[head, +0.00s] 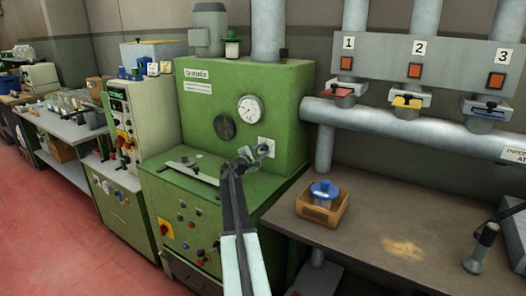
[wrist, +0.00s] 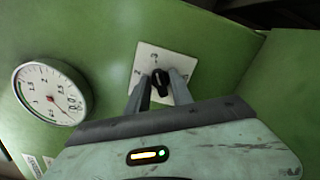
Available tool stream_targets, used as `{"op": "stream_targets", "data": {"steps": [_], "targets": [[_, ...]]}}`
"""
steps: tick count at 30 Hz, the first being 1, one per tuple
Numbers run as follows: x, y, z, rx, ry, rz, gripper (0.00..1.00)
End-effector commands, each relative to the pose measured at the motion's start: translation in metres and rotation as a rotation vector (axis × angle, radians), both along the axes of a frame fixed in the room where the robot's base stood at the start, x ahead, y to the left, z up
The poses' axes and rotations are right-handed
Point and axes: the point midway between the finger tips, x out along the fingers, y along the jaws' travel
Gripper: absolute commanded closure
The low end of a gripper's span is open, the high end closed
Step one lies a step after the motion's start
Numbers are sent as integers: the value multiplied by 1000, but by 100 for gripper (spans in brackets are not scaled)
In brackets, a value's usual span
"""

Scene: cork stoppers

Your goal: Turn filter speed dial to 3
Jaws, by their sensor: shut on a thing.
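The dial is a small black knob (wrist: 160,80) on a white square plate (wrist: 148,52) on the green machine's front. A few marks are printed around the knob; they are too small and blurred to read surely. I cannot tell which mark the knob points at. In the head view the plate (head: 267,142) is right of and below the round gauge. My gripper (wrist: 162,86) is shut on the knob, one finger on each side. In the head view my gripper (head: 258,151) reaches the plate and partly covers it; the knob is hard to make out there.
The white gauge (head: 250,109) is close by and also shows in the wrist view (wrist: 52,92). A dark round disc (head: 224,127) is left of it. A green ledge (head: 190,190) juts out below. At right, a table (head: 365,220) holds a wooden box (head: 322,218) with a blue-topped item.

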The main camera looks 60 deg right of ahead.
Motion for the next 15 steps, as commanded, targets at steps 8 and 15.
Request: {"op": "stream_targets", "data": {"steps": [8, 15], "targets": [[-3, 1, -2, 4, -12, -7, 100], [-3, 1, -2, 3, -11, -6, 65]]}}
